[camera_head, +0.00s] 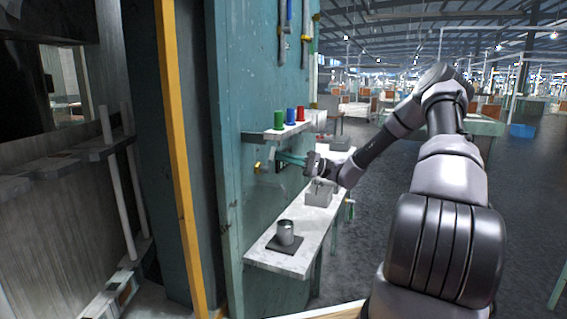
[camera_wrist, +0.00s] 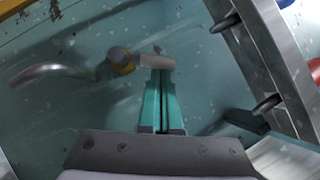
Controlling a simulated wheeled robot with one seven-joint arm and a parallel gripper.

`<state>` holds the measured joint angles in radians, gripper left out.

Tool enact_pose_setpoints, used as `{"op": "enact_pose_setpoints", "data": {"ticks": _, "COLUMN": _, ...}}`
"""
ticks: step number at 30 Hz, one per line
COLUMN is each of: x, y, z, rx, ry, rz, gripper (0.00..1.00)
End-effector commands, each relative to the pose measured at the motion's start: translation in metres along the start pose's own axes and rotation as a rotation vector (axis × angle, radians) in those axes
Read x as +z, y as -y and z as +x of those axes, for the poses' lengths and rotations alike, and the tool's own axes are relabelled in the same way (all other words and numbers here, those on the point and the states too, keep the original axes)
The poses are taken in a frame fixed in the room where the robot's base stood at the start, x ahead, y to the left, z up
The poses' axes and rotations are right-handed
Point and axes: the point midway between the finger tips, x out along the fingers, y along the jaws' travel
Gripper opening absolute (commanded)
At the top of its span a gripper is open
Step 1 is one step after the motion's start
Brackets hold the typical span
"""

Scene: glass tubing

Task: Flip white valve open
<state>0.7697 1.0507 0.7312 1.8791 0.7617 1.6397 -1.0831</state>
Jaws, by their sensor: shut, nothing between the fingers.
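The valve shows in the wrist view as a yellow fitting (camera_wrist: 123,66) with a grey rounded end, set against the teal panel. Its pale white handle (camera_wrist: 158,62) sticks out to the right, right at my fingertips. My gripper (camera_wrist: 161,75) has its two teal fingers pressed together with nothing between them. The tips appear at or just under the handle; I cannot tell whether they touch it. In the head view the yellow fitting (camera_head: 258,167) is on the panel below the small shelf, and my gripper (camera_head: 281,157) reaches it from the right.
A curved metal pipe (camera_wrist: 48,74) lies left of the valve. A metal shelf (camera_head: 280,132) with green, blue and red spools is just above. The bench (camera_head: 268,257) below holds a metal cup (camera_head: 285,233) and a grey box (camera_head: 319,196). A yellow post (camera_head: 173,150) stands left.

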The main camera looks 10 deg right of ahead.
Motion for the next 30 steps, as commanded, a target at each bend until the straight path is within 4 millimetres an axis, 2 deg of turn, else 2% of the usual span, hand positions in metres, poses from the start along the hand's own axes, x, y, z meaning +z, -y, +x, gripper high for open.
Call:
{"op": "enact_pose_setpoints", "data": {"ticks": 15, "x": 0.024, "y": 0.009, "z": 0.016, "rx": 0.248, "ry": 0.001, "rz": -0.369, "gripper": 0.00}}
{"op": "enact_pose_setpoints", "data": {"ticks": 30, "x": 0.033, "y": 0.009, "z": 0.022, "rx": 0.346, "ry": 0.001, "rz": -0.515, "gripper": 0.00}}
